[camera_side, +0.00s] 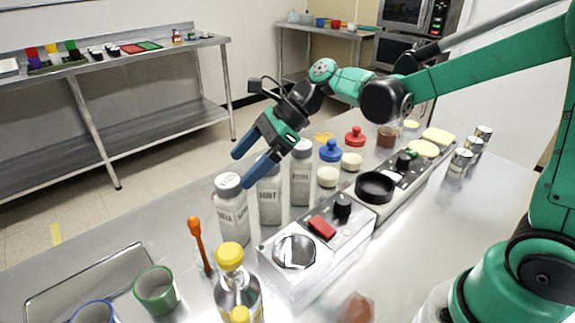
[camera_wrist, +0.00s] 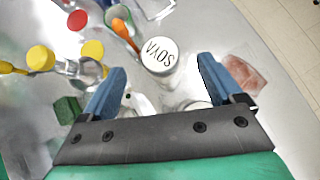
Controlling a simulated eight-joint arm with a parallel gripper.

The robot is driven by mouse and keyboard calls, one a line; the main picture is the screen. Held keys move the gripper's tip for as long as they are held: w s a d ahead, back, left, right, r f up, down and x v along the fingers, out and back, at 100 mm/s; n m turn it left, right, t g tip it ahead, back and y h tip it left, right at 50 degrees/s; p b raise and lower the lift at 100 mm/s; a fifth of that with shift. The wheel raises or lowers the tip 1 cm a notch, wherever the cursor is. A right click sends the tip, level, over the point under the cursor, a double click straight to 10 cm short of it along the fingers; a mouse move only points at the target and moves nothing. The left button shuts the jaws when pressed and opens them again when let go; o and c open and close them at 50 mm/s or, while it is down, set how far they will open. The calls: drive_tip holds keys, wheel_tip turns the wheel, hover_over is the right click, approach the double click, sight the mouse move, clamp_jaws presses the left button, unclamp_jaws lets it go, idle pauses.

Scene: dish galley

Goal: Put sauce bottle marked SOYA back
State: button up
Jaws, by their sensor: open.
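The sauce bottle marked SOYA (camera_side: 232,218) is a pale bottle with a white cap. It stands upright on the steel counter, leftmost of a row of similar bottles in the side view. In the wrist view its cap (camera_wrist: 160,56) reads SOYA upside down and lies between and just beyond my fingertips. My gripper (camera_side: 245,169) is open and empty, its blue fingers tilted down close above and beside that cap. The fingers (camera_wrist: 161,66) stand apart in the wrist view. I cannot tell whether a finger touches the bottle.
Two similar bottles, one marked MINT (camera_side: 269,197) and another (camera_side: 300,178), stand to the right. An orange utensil (camera_side: 199,245), a yellow-capped bottle (camera_side: 230,257), a green cup (camera_side: 155,288) and a metal tray (camera_side: 128,252) are near. A steel appliance (camera_side: 312,265) with a red switch stands in front.

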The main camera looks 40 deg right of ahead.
drive_tip(key=s+d+n+t+h, duration=0.3)
drive_tip(key=s+d+n+h, duration=0.5)
drive_tip(key=n, duration=1.4)
drive_tip(key=shift+s+d+f+n+t+h, duration=0.3)
drive_tip(key=shift+s+d, duration=0.55)
drive_tip(key=shift+s, duration=0.1)
